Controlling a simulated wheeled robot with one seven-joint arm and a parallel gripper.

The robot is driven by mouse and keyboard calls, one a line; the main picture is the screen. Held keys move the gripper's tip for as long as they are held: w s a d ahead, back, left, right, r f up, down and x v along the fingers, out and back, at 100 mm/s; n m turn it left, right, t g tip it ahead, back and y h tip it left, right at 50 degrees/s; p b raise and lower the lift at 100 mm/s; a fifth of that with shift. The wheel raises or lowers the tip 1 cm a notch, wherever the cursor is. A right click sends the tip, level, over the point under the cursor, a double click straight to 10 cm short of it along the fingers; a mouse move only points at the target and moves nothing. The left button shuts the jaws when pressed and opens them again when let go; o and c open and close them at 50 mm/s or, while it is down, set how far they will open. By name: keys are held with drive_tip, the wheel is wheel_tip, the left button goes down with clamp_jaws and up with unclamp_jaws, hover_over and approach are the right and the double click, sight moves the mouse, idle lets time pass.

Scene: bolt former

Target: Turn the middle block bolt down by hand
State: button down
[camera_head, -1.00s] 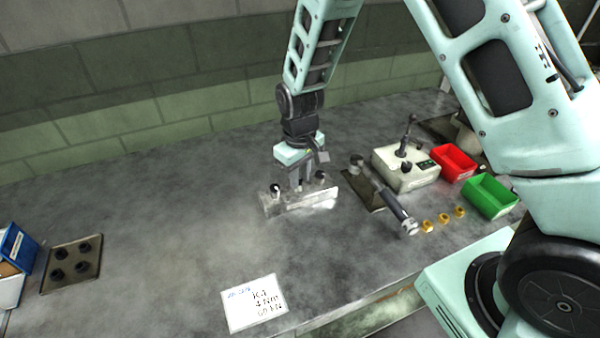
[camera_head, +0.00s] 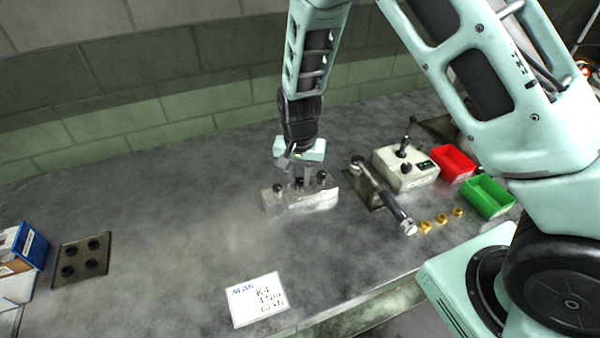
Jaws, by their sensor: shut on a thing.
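The metal block (camera_head: 318,203) stands on the grey bench with dark bolts along its top. The left bolt (camera_head: 277,188) and the right bolt (camera_head: 321,176) stand free on either side of my gripper. My gripper (camera_head: 299,182) points down over the block's middle and is shut on the middle bolt (camera_head: 299,184). The fingers hide most of that bolt, so its height above the block cannot be told.
A torque wrench (camera_head: 385,197) lies right of the block, near a white tester (camera_head: 405,168). Red (camera_head: 452,163) and green (camera_head: 487,197) bins and brass nuts (camera_head: 441,220) are further right. A card (camera_head: 258,300) lies in front; a dark holed plate (camera_head: 82,258) is left.

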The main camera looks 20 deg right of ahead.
sight(299, 182)
drive_tip(key=shift+w+r+m, duration=0.15)
drive_tip(key=shift+r+m, duration=0.05)
drive_tip(key=shift+m, duration=0.6)
drive_tip(key=shift+p, duration=0.3)
drive_tip(key=c, duration=1.2)
unclamp_jaws()
drive_tip(key=shift+c, duration=0.2)
drive_tip(key=shift+f, duration=0.1)
wheel_tip(299, 182, up, 18)
drive_tip(key=b, duration=0.2)
drive_tip(key=shift+f, duration=0.25)
